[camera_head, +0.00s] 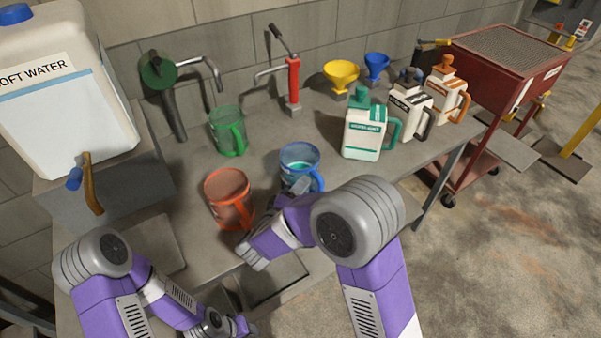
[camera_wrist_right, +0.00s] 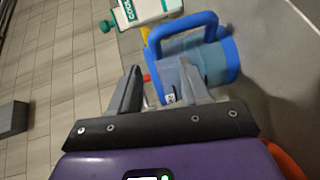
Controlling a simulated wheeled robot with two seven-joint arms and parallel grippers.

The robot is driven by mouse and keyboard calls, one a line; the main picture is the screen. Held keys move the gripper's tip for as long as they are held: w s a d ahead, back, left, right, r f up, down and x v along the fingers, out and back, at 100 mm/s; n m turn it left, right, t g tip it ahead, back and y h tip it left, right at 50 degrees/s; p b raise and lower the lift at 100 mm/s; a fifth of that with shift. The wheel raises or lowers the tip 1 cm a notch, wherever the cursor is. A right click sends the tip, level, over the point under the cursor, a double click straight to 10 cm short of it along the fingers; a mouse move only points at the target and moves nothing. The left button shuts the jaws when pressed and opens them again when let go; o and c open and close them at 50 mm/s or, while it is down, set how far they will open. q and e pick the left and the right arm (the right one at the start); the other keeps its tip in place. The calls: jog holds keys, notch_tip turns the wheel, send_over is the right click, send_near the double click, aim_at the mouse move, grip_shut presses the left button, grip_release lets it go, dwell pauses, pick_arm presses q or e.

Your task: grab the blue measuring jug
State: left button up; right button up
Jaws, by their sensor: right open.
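The blue measuring jug (camera_head: 299,152) stands upright on the grey bench, with some liquid showing inside. Its handle is on the near right side. My right gripper (camera_head: 301,187) is at the jug's near side, partly in front of it. In the right wrist view the jug (camera_wrist_right: 218,62) is just past the open fingers (camera_wrist_right: 158,66). The right finger overlaps the jug's body, and the handle arches ahead of the gap. Nothing is held; I cannot tell whether a finger touches the jug. My left gripper (camera_head: 236,326) is low at the bottom edge, its fingers unclear.
An orange jug (camera_head: 228,187) stands close left of the blue one, a green jug (camera_head: 227,138) behind. A white and green bottle (camera_head: 363,135) stands to the right. A red hand pump (camera_head: 292,85) is behind. The bench front edge is near.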

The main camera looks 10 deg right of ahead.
aim_at(314, 176)
jog(key=x, duration=0.1)
jog(key=b+x, duration=0.1)
jog(key=x, duration=0.3)
jog(key=shift+d+r+b, duration=0.3)
jog(key=shift+d, duration=0.05)
grip_shut()
jog(key=shift+r, duration=0.1)
dwell(1.0)
